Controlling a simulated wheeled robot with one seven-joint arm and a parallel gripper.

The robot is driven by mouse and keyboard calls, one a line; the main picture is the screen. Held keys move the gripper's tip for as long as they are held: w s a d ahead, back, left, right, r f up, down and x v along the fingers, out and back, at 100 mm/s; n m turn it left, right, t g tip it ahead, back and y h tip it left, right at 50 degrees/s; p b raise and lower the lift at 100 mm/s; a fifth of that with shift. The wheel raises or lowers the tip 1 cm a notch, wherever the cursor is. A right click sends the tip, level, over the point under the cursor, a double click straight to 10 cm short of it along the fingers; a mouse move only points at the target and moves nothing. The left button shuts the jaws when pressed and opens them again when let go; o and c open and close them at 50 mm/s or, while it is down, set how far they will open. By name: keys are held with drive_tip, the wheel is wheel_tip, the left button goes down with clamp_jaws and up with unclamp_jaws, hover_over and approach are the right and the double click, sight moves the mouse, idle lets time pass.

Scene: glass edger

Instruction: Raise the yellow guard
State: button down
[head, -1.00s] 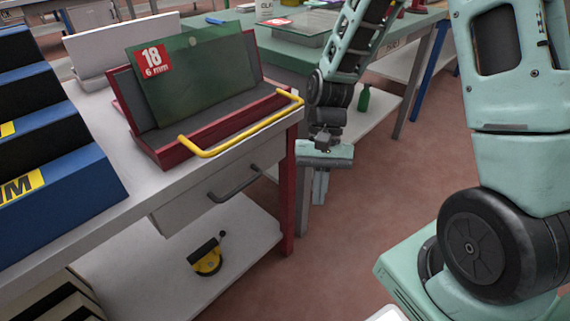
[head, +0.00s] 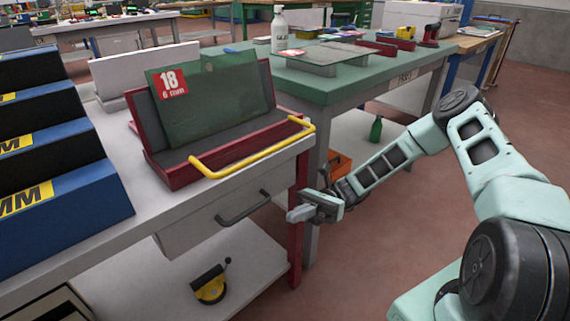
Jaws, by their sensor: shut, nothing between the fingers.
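The yellow guard (head: 255,157) is a bent bar across the front of a red stand (head: 183,175) on the grey bench. It sits low, along the stand's front edge. The stand holds a green glass plate (head: 210,105) with a red label reading 18, 6 mm. My gripper (head: 293,215) is shut and empty. It is in front of the bench's red leg, to the right of the drawer handle, below the guard's right end and apart from it.
The bench drawer has a dark handle (head: 243,207). Blue stepped blocks (head: 75,215) stand at the left. A green table (head: 350,80) with a spray bottle (head: 279,30) is behind. A yellow-black tool (head: 210,286) lies on the lower shelf. The floor at right is clear.

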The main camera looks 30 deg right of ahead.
drive_tip(key=w+d+r+m+t+y, duration=0.1)
drive_tip(key=w+d+m+t+y, duration=0.2)
drive_tip(key=d+y, duration=0.3)
drive_tip(key=shift+w+m+t, duration=0.3)
drive_tip(key=shift+w+t, duration=0.25)
drive_tip(key=shift+t, duration=0.05)
drive_tip(key=a+r+b, duration=0.2)
drive_tip(key=a+r, duration=0.5)
drive_tip(key=r, duration=0.4)
drive_tip(key=shift+a, duration=0.25)
drive_tip(key=shift+s+r, duration=0.1)
